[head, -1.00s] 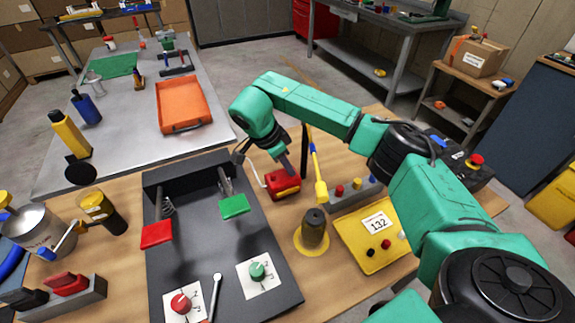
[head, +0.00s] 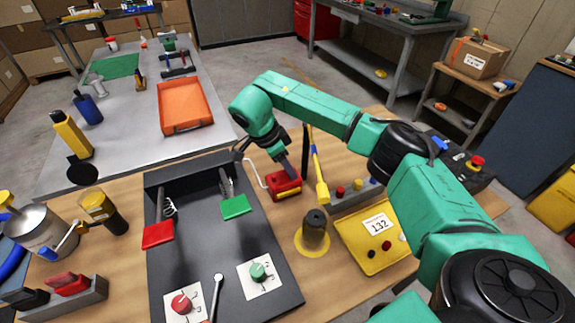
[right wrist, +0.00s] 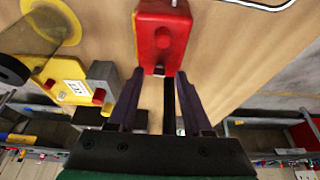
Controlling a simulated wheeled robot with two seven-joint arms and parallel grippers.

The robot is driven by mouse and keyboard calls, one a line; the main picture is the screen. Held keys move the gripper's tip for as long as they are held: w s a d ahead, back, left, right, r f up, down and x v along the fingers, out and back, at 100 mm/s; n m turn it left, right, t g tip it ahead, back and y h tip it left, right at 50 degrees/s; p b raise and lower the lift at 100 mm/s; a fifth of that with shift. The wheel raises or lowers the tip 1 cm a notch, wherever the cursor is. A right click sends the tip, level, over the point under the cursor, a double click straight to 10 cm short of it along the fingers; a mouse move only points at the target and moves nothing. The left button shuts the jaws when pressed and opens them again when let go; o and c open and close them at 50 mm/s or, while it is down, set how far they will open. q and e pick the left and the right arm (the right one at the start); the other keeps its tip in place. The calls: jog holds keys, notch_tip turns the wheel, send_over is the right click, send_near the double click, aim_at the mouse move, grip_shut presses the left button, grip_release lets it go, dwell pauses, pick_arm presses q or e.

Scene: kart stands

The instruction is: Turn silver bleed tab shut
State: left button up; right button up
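A red block with a yellow lower part (head: 284,184) stands on the wooden table behind the black pedal unit. My right gripper (head: 289,168) is over it, pointing down. In the right wrist view the red block (right wrist: 163,35) lies just ahead of the fingertips, with a dark round spot on top. A small pale tab (right wrist: 158,71) shows at its near end, between the fingertips; it may be the silver bleed tab, but it is too small to tell how it is turned. The right gripper (right wrist: 162,78) is open, its dark fingers apart. My left gripper is out of view.
The black pedal unit (head: 205,255) with red and green pedals stands left of the block. A yellow-handled tool (head: 317,165), a dark cylinder on a yellow base (head: 314,230) and a yellow box marked 132 (head: 350,255) stand close on the right. A pale cable runs beside the block.

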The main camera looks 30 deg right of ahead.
jog(key=shift+a+r, duration=0.1)
jog(key=shift+r, duration=0.1)
jog(key=p+v, duration=0.1)
jog(key=v, duration=1.3)
jog(key=shift+p, duration=0.3)
jog(key=shift+s+a, duration=0.1)
